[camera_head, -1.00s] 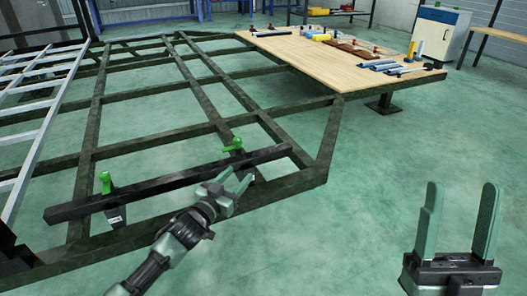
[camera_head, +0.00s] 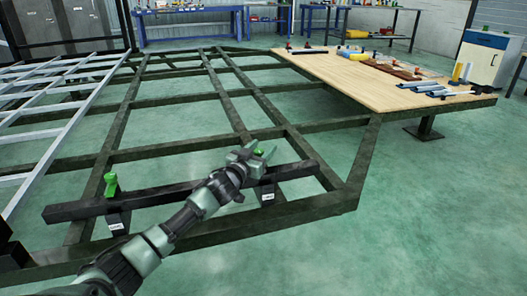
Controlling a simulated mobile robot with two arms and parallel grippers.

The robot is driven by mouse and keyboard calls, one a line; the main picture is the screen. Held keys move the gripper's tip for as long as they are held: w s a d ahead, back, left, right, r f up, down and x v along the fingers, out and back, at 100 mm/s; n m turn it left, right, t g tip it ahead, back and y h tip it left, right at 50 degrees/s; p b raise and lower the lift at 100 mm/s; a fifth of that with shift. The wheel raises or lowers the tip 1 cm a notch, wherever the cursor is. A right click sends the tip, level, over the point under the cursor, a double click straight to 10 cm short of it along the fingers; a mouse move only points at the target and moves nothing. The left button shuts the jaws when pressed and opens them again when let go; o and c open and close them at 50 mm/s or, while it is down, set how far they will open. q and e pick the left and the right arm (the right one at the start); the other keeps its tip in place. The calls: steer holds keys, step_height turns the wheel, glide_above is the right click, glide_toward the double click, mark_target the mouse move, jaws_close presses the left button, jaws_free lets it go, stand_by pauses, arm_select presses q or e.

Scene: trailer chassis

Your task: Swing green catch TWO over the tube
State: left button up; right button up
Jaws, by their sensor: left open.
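The dark square tube (camera_head: 150,195) lies across the front of the chassis frame on two supports. One green catch (camera_head: 111,185) stands upright behind the tube's left part. The other green catch (camera_head: 258,153) is behind its right part, mostly hidden by my left gripper. The small labels below them are too small to read, so I cannot tell which is TWO. My left gripper (camera_head: 260,150) is open, its fingers at the right catch; I cannot tell whether they touch it. My right gripper is out of view.
The dark chassis frame (camera_head: 235,233) surrounds the tube, with open floor between its beams. A wooden table top (camera_head: 385,95) with tools stands at the back right. White rails (camera_head: 55,155) run along the left. The floor at the right is clear.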

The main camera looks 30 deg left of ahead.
arm_select(q)
steer(key=shift+w, duration=0.45)
jaws_close()
